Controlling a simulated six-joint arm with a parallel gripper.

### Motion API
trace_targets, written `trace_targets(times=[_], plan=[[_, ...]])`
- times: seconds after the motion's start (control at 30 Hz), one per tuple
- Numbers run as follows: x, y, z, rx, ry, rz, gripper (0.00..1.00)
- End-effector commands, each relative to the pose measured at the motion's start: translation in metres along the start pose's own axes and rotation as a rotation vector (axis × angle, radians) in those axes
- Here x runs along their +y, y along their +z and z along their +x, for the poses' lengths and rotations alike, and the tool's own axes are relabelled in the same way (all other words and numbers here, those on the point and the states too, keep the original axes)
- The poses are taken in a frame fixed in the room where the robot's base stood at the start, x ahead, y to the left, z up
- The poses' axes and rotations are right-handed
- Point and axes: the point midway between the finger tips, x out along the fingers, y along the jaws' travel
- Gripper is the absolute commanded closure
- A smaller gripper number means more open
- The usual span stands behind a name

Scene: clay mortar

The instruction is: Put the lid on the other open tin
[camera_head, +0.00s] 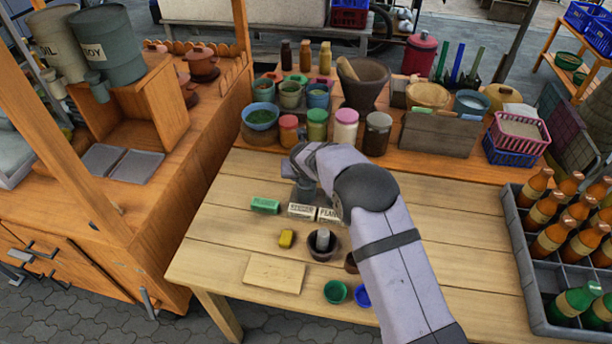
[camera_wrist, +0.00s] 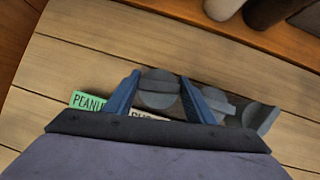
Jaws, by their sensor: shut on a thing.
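My gripper (camera_wrist: 158,98) shows two blue fingers in the wrist view, closed on a round grey lid (camera_wrist: 159,88) with a raised bar across it. Two more grey round pieces lie to the right of the fingers: a nearer one (camera_wrist: 218,104) partly behind the right finger, and another (camera_wrist: 260,118) at the far right. I cannot tell whether these are open tins. In the head view my gripper (camera_head: 304,190) is low over the table behind the labelled boxes, and my arm hides much of that area.
A green box (camera_head: 265,205) and two pale labelled boxes (camera_head: 301,211) (camera_head: 329,214) lie close by. A yellow block (camera_head: 286,238), a dark mortar (camera_head: 323,246) and a flat board (camera_head: 274,274) are in front. Jars (camera_head: 317,124) line the back; a bottle crate (camera_head: 533,306) stands right.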

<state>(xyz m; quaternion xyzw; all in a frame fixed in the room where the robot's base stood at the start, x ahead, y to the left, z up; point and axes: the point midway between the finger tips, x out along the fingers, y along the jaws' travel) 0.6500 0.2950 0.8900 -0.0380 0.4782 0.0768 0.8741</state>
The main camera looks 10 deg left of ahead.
Motion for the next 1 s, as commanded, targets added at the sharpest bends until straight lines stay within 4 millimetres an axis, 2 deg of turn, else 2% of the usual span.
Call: trace_targets(times=[1.0], plan=[[0.0001, -0.0018, 0.0043, -0.001, 0.001, -0.001, 0.72]])
